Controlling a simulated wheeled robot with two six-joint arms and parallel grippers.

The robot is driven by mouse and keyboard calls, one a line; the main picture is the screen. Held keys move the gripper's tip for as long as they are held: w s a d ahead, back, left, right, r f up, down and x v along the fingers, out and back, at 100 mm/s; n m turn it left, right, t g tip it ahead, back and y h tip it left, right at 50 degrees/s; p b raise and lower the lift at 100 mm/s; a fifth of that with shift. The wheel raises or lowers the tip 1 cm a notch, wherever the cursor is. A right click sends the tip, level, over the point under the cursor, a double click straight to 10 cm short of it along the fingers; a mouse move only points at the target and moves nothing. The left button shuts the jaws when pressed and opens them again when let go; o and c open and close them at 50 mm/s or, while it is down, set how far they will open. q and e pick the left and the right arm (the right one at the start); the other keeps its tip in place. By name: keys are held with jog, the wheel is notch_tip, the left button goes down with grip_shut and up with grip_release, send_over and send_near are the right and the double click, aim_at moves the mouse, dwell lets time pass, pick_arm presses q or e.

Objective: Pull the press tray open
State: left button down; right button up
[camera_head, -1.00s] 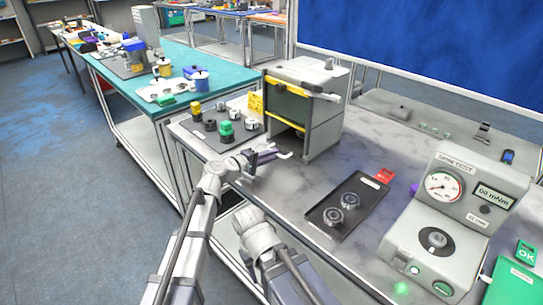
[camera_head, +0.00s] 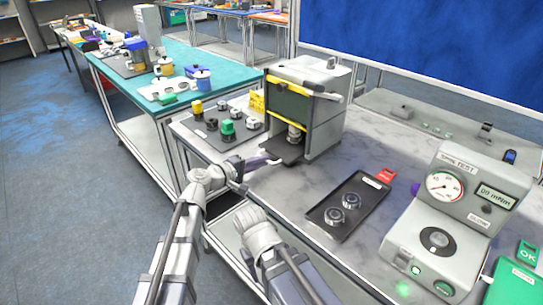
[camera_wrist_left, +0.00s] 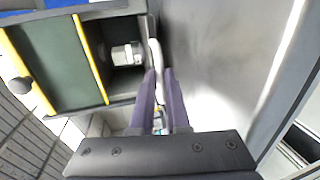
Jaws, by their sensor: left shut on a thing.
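The press (camera_head: 318,115) is a grey box with yellow edges and a dark green front panel, standing on the grey bench. Its dark tray (camera_head: 278,150) sticks out of the lower opening toward the front left. A metallic cylindrical part (camera_head: 295,133) stands at the opening; it also shows in the left wrist view (camera_wrist_left: 126,54). My left gripper (camera_head: 264,161) has purple fingers and is at the tray's front edge, shut on the tray's pale handle. In the left wrist view the handle (camera_wrist_left: 157,58) runs up to the fingertips (camera_wrist_left: 162,76). My right gripper is out of sight.
Left of the press, a mat (camera_head: 212,141) holds several black, green and yellow parts. To the right, a black tray (camera_head: 326,217) holds two metal rings. A tester (camera_head: 455,215) with a gauge stands further right. Bench surface between press and black tray is clear.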

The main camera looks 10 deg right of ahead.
pick_arm(q)
jog(key=v, duration=0.2)
jog(key=f+v, duration=0.1)
jog(key=v, duration=0.5)
jog(key=shift+s+a+f, duration=0.3)
jog(key=shift+f, duration=0.05)
jog(key=c, duration=1.2)
grip_release()
jog(key=p+v, duration=0.1)
jog(key=v, duration=0.6)
jog(key=shift+s+a+p, duration=0.25)
jog(key=shift+a+p, duration=0.05)
jog(key=shift+a, duration=0.05)
jog(key=shift+d, duration=0.1)
